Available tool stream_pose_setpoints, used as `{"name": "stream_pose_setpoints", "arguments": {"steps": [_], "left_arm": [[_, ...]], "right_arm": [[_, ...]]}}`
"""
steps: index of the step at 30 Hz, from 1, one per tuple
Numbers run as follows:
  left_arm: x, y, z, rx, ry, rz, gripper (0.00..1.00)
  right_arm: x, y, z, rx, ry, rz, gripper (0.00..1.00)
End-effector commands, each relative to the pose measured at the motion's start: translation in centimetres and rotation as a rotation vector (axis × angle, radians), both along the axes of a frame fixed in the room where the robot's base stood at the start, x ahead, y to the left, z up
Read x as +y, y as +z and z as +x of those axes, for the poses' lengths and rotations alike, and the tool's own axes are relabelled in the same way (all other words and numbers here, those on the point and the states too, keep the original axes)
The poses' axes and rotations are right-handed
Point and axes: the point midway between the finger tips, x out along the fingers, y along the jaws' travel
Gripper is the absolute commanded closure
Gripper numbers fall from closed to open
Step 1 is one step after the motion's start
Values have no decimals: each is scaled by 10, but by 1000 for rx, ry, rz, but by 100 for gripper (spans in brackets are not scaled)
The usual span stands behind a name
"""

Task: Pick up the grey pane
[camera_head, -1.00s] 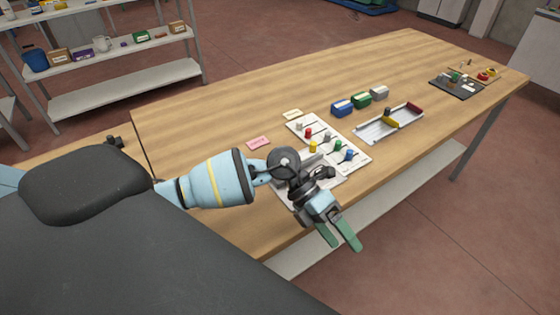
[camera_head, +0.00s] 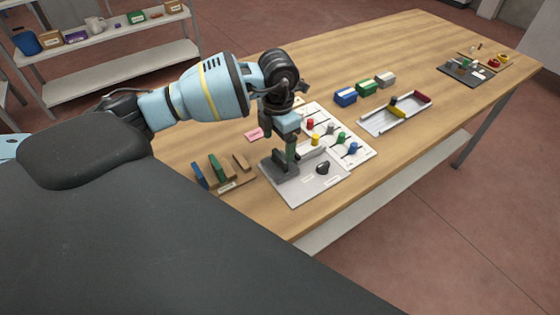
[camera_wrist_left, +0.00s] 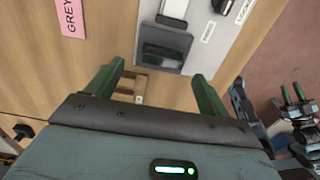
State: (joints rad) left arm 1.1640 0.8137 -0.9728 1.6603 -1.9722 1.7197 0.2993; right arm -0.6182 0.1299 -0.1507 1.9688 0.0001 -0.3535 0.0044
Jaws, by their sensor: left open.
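I cannot tell for sure which thing is the grey pane. A dark grey upright block (camera_head: 283,164) stands on a grey plate (camera_head: 310,190) near the table's front edge; the block also shows in the wrist view (camera_wrist_left: 163,46). A pink label reading GREY (camera_wrist_left: 72,17) lies on the table, seen in the head view too (camera_head: 253,134). My left gripper (camera_head: 292,152) points down over the plate, close to the block. In the wrist view it is open and empty (camera_wrist_left: 157,90). My right gripper (camera_wrist_left: 293,93) shows small at the right, fingers apart.
A wooden rack (camera_head: 235,184) with blue and green upright pieces stands left of the plate. A white board with coloured knobs (camera_head: 357,150), a white tray (camera_head: 372,127) and blue, green and grey blocks (camera_head: 385,79) lie to the right. The table's far middle is clear.

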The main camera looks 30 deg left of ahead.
Motion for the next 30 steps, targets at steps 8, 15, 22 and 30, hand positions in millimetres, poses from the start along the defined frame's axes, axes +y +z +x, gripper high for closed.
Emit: {"name": "stream_pose_setpoints", "arguments": {"steps": [8,15,22,30], "left_arm": [[-2,-13,-1,1,-1,-2,20],[-5,-46,-1,1,-1,-2,20],[-5,-56,0,0,-1,-2,20],[-5,-56,0,-1,-1,-1,37]], "right_arm": [[1,3,4,-8,-3,3,64],[2,7,7,-19,-7,6,64],[2,6,7,-18,-9,6,64],[2,6,7,-17,-9,6,64]]}}
